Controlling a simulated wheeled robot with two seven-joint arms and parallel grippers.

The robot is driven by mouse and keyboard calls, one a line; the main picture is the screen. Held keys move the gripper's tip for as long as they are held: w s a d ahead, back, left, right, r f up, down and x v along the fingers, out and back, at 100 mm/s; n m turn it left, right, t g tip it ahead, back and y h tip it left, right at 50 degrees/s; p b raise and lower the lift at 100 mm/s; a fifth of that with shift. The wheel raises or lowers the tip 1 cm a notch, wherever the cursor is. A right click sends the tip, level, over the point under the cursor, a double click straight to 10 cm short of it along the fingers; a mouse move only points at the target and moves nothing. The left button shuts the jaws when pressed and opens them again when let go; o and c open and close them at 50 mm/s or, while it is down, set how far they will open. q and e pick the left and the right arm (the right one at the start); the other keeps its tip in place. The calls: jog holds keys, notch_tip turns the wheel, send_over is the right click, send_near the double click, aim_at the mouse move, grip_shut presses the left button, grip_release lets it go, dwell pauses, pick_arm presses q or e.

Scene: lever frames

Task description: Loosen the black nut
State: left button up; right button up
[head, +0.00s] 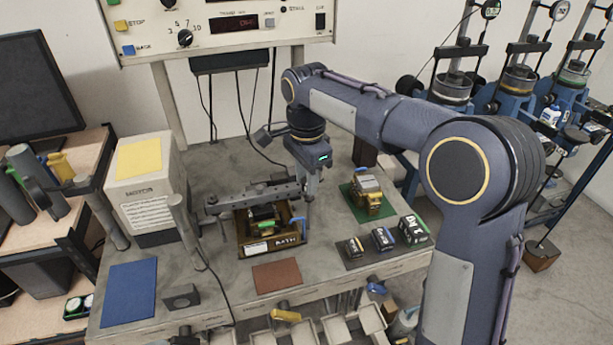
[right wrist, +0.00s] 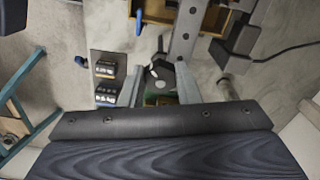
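My right gripper (head: 308,198) hangs over the bench, beside the right end of a grey metal bar (head: 255,196). In the right wrist view its two fingers (right wrist: 160,88) stand apart. A dark, six-sided piece that looks like the black nut (right wrist: 162,76) shows between them, with small gaps at its sides. I cannot tell whether the fingers touch it or how far below them it lies. The bar also shows in the right wrist view (right wrist: 188,35). I cannot make out the nut in the head view. My left gripper is not in view.
A wooden tray (head: 268,252) with a black device lies under the bar. A green mat (head: 352,208) bears a brass block (head: 368,192). Several black blocks stand on a dark mat (head: 366,262) at the front right. A blue mat (head: 128,292) lies at the left.

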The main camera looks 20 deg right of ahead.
jog(key=shift+c, duration=1.4)
jog(key=n+p, duration=0.2)
jog(key=n, duration=0.1)
jog(key=shift+s+r+n, duration=0.1)
jog(key=shift+r+n, duration=0.05)
jog(key=shift+n, duration=0.25)
jog(key=n+p, duration=0.2)
jog(key=n, duration=0.2)
jog(key=shift+s+d+n, duration=0.1)
jog(key=shift+d+n, duration=0.05)
jog(key=shift+n, duration=0.15)
jog(key=n+p, duration=0.1)
jog(key=n, duration=0.4)
jog(key=shift+d, duration=0.15)
jog(key=shift+d+n+p, duration=0.1)
jog(key=shift+n+p, duration=0.6)
jog(key=shift+n, duration=1.6)
